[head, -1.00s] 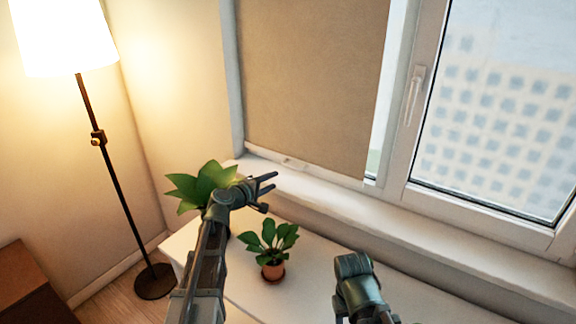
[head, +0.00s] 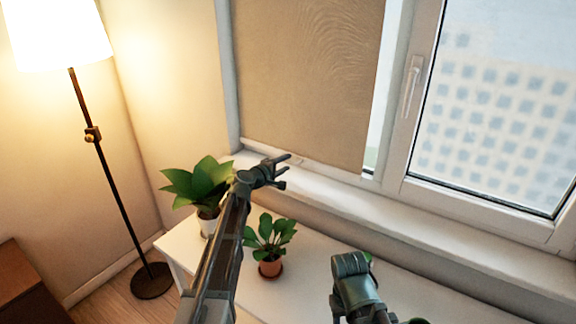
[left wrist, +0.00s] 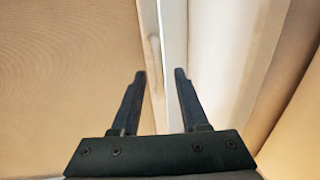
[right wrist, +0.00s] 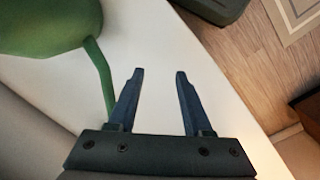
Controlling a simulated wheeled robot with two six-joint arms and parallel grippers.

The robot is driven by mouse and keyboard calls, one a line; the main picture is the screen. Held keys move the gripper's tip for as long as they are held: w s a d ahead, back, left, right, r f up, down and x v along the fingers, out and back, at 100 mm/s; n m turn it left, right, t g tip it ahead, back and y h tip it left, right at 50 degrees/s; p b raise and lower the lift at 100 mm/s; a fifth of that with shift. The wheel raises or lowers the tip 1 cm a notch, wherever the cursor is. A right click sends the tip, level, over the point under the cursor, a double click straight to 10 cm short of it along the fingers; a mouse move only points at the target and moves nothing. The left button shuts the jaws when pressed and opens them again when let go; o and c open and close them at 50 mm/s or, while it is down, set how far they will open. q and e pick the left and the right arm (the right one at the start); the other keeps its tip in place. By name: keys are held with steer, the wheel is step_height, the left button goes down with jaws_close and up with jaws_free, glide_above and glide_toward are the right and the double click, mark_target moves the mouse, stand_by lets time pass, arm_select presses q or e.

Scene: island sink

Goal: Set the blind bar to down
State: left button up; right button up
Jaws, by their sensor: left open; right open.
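The tan blind (head: 305,80) hangs over the left window pane, its lower edge close above the sill. The pale blind bar (head: 325,168) runs along that lower edge, partly hidden by my left gripper. My left gripper (head: 287,171) is open and empty in front of the bar. In the left wrist view, the bar (left wrist: 146,25) runs up the picture beyond the gap between the open fingers (left wrist: 160,75), with a small raised piece on it; contact is not visible. My right gripper (right wrist: 160,74) is open and empty above the white table.
A larger potted plant (head: 200,185) and a smaller one (head: 270,242) stand on the white table (head: 310,275) below the sill (head: 420,215). A lit floor lamp (head: 108,190) stands left. A window handle (head: 411,85) is right of the blind.

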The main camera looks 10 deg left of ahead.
arm_select(q)
steer(key=shift+x, duration=1.1)
steer(key=shift+c, duration=0.2)
jaws_close()
stand_by(0.5)
